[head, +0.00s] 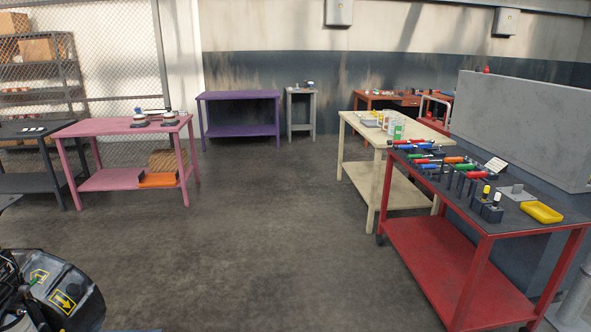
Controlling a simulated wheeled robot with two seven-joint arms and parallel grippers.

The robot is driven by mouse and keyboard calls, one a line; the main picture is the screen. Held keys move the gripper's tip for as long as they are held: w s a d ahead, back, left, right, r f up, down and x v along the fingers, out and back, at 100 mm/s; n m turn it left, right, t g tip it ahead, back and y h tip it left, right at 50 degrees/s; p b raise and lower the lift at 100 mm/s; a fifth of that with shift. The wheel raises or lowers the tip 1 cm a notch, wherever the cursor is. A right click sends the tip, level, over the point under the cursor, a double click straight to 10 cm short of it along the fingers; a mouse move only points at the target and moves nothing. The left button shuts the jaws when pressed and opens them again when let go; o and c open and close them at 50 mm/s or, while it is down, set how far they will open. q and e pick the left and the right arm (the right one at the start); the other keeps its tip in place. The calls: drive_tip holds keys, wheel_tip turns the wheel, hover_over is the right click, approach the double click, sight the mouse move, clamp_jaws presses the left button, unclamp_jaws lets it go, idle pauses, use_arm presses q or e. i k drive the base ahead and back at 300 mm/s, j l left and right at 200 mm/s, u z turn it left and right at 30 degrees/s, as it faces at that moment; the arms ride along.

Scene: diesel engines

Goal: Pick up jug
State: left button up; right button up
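I cannot pick out a jug for certain in the head view. Several small white, yellow and green containers (397,130) stand on the cream table (410,190) right of the middle, too small to tell whether one is a jug. Small dark items with round tops (139,117) stand on the pink table (85,129) at the left. Neither of my grippers shows in this view.
A red cart (440,260) with tools and a yellow tray (541,212) stands at the right. A purple table (240,97) and a grey stand (301,92) are at the back. A black object with yellow arrow labels (80,290) is at lower left. The middle floor is clear.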

sight(400, 121)
drive_tip(key=i, duration=0.6)
drive_tip(key=i+z, duration=0.15)
drive_tip(key=i, duration=0.45)
drive_tip(key=i+j, duration=0.15)
drive_tip(key=i, duration=0.45)
drive_tip(key=i+j+z, duration=0.1)
drive_tip(key=i, duration=0.55)
